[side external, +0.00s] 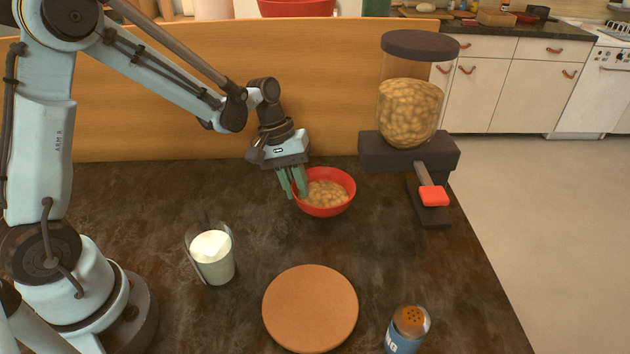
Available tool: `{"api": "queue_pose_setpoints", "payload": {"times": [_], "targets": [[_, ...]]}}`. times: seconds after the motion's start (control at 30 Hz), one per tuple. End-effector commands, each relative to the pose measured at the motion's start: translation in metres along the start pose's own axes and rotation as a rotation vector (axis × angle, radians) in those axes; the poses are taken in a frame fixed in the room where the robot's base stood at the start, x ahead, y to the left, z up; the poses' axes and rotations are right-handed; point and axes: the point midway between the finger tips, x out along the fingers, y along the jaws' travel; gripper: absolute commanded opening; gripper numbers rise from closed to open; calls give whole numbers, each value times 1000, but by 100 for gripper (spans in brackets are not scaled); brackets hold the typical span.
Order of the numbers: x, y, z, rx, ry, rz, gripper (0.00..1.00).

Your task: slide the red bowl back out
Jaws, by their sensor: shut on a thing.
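The red bowl (341,205) stands upright on the dark table, with tan pieces of food (326,194) in it. My gripper (293,187) is at the bowl's left side, shut on its rim. The fingers hide part of the left rim. The dispenser (408,151), with a clear hopper of tan pieces and a red-ended lever (433,195), stands to the right of the bowl. The bowl is apart from the dispenser's base, with a strip of table between them.
A round cork-coloured mat (310,308) lies bare at the front middle. A glass of milk (212,258) stands left of it, and a shaker with a blue label (407,330) stands to its right. A wooden panel (200,125) closes off the back. Table between bowl and mat is clear.

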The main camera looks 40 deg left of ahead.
Motion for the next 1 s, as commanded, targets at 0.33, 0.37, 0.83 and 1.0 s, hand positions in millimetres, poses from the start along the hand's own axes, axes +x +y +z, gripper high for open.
{"api": "queue_pose_setpoints", "payload": {"times": [0.33,0.37,0.83,1.0], "targets": [[-10,-38,8,-4,0,-3,0],[-11,-40,9,-4,0,-3,0],[-18,-65,15,-2,-1,-4,0],[-18,-66,15,-2,-1,-4,0]]}}
